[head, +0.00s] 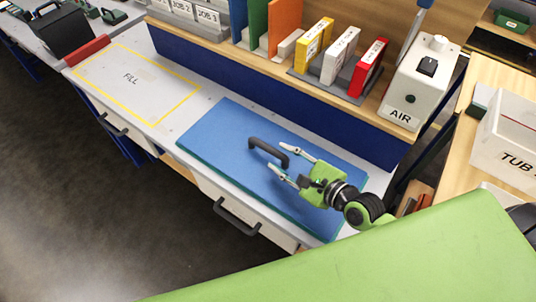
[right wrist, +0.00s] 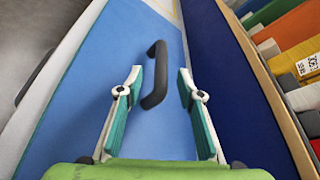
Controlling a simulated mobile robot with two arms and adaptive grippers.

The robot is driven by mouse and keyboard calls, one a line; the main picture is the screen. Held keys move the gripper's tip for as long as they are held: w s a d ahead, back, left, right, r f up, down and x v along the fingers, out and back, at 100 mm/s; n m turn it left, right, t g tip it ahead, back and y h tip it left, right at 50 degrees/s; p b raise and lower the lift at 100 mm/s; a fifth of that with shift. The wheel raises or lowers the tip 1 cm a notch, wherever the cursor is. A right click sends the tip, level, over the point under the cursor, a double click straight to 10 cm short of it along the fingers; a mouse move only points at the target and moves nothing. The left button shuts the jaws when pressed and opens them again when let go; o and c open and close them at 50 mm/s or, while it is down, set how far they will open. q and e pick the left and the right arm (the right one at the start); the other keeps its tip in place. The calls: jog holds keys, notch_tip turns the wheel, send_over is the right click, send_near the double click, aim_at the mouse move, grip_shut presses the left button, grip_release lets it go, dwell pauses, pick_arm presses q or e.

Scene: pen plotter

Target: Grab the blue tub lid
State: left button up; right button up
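The blue tub lid (head: 225,133) lies flat on the light grey bench, with a dark arched handle (head: 268,152) near its middle. In the right wrist view the lid (right wrist: 110,60) fills much of the picture. Its handle (right wrist: 155,75) stands ahead, between the lines of the two fingers. My right gripper (head: 293,158) is open and empty above the lid, close to the handle. The wrist view shows its fingers (right wrist: 160,85) spread either side of the handle's near end; whether they touch it I cannot tell. My left gripper is not in view.
A shelf behind the lid holds upright folders and yellow, white and red boxes (head: 368,68). A white AIR unit (head: 420,82) stands at its right end. A yellow-outlined FILL area (head: 130,82) is clear at left. A TUB box (head: 508,140) stands at right.

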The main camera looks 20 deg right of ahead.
aim_at(274, 151)
jog(key=x, duration=0.4)
jog(key=shift+w+d+f+p, duration=0.1)
jog(key=shift+w+p, duration=0.2)
jog(key=shift+w, duration=0.05)
jog(key=shift+w+f, duration=0.15)
grip_shut()
